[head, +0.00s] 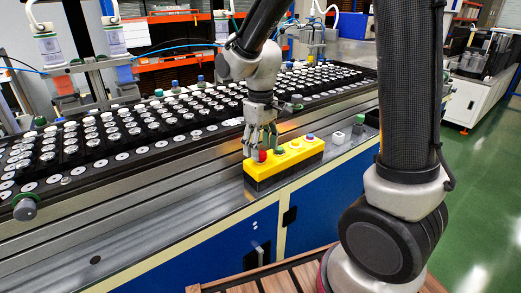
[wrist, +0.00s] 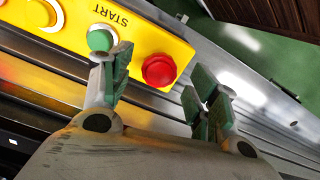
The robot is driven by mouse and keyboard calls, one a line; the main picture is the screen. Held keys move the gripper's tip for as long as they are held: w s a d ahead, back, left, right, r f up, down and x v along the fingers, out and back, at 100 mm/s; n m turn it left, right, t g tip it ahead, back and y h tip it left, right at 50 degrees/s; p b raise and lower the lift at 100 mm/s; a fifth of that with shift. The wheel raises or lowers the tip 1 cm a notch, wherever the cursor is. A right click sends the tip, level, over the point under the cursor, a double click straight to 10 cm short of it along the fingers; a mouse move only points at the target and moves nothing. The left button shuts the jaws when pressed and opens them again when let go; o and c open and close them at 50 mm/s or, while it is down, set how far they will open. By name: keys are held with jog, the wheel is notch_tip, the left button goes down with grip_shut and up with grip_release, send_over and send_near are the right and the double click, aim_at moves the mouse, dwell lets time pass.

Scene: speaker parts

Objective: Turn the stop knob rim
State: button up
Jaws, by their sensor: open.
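The yellow control box (head: 307,153) sits on the metal edge of the work line in the head view. Its red stop knob (head: 260,156) is at the near left end, under my gripper (head: 263,145). In the wrist view the red knob (wrist: 159,70) lies between the spread fingers of my gripper (wrist: 158,75). The left finger is beside the green START button (wrist: 101,38) and partly covers it. The right fingers are beyond the box's edge. My gripper is open. Gaps show beside the knob; I cannot tell the fingers' height relative to its rim.
A black tray (head: 20,203) with rows of round speaker parts lies behind the box. Blue cabinet panels (head: 222,255) are below the metal ledge. Green floor (head: 482,215) is open at the right.

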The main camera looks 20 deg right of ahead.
jog(key=shift+f, duration=0.75)
